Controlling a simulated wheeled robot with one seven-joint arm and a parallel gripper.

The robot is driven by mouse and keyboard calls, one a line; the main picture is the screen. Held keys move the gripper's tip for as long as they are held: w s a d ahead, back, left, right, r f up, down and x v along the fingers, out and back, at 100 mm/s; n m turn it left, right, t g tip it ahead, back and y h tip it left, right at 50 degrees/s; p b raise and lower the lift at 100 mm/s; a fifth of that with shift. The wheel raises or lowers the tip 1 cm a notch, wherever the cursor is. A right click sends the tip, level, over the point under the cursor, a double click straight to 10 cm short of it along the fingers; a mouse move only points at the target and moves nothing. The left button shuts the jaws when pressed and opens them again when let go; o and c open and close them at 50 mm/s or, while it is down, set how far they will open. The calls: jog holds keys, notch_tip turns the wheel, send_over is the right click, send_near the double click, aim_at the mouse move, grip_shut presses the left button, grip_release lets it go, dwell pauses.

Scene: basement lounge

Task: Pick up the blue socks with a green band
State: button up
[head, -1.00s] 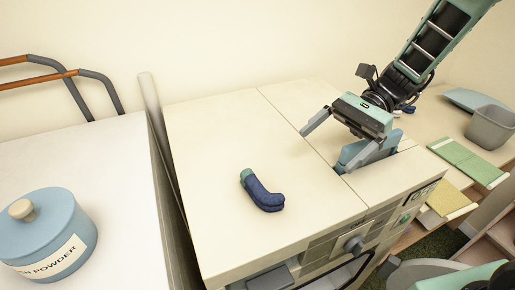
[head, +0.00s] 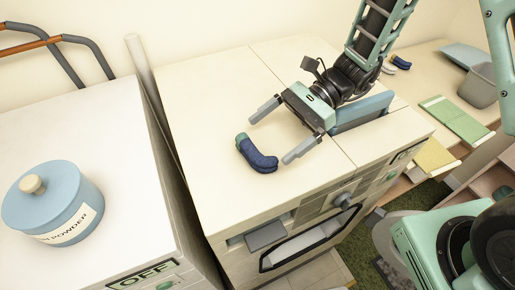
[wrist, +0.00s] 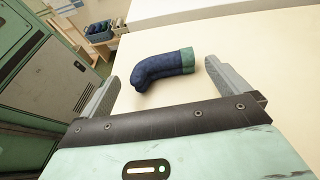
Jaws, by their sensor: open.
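The blue socks with a green band (head: 257,155) lie bent on the cream top of the washing machine in the head view. The green band is at the far left end. In the wrist view the socks (wrist: 163,68) lie ahead, between the lines of the two fingers, with the green band at the right. My gripper (head: 267,133) is open and empty, to the right of the socks. Its fingers are spread and one fingertip is close to the socks' right end; I cannot tell its height above the top.
A blue powder canister (head: 66,205) stands on the white machine at left. A blue panel (head: 362,113) rises behind my gripper at right. Green (head: 452,119) and yellow (head: 434,157) cloths and a grey bin (head: 480,88) are further right. The machine top around the socks is clear.

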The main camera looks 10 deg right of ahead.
aim_at(256, 147)
jog(key=p+x, duration=0.1)
jog(key=x, duration=0.4)
jog(key=c, duration=0.7)
jog(key=shift+r, duration=0.1)
